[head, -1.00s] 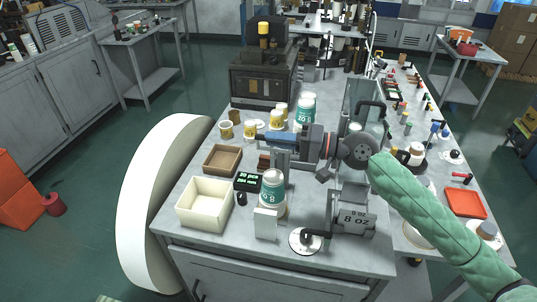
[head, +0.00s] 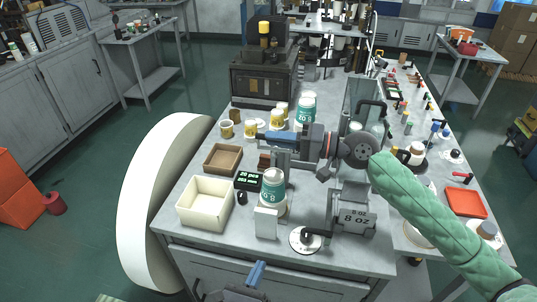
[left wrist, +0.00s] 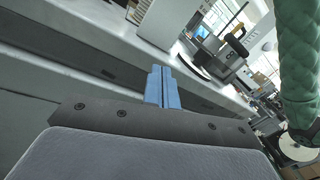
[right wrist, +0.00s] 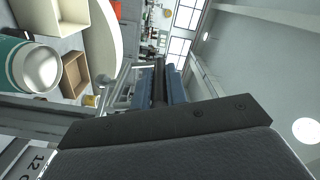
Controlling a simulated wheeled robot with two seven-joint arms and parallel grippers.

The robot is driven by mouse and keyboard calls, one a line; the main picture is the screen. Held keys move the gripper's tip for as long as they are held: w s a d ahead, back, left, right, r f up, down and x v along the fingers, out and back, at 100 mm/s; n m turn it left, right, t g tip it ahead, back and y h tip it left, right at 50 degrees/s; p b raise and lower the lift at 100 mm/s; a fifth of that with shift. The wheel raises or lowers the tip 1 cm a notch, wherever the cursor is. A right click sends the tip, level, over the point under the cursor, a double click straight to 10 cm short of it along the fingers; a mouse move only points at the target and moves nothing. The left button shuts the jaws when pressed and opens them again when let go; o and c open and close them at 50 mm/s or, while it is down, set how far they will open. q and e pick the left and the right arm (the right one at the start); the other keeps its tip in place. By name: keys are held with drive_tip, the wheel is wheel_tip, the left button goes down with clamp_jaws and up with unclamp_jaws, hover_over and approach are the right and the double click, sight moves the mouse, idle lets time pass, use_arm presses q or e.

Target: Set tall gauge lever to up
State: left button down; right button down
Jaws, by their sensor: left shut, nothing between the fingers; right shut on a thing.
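My right gripper (head: 262,137) reaches in from the right with blue fingers pointing left, above the middle of the table. In the right wrist view its fingers (right wrist: 163,88) are shut on a dark bar (right wrist: 158,84), which looks like the tall gauge's lever. A grey upright (head: 281,160) stands just under these fingers, probably part of the tall gauge; the arm hides much of it. A panel marked 12 (right wrist: 36,164) shows at the lower left of the right wrist view. My left gripper (head: 257,272) is shut and empty, low in front of the table's front edge.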

use_arm(q)
drive_tip(key=w+r+m+t+y, duration=0.1)
drive_tip(key=w+r+t, duration=0.1)
drive_tip(key=r, duration=0.8)
drive_tip(key=w+r+m+t+y, duration=0.1)
drive_tip(key=w+r+t, duration=0.1)
drive_tip(key=r, duration=0.8)
drive_tip(key=s+r+x, duration=0.1)
drive_tip(key=r+x, duration=0.1)
drive_tip(key=x, duration=1.1)
drive_tip(key=shift+d+r, duration=0.15)
drive_tip(key=shift+r, duration=0.3)
drive_tip(key=shift+w+r, duration=0.15)
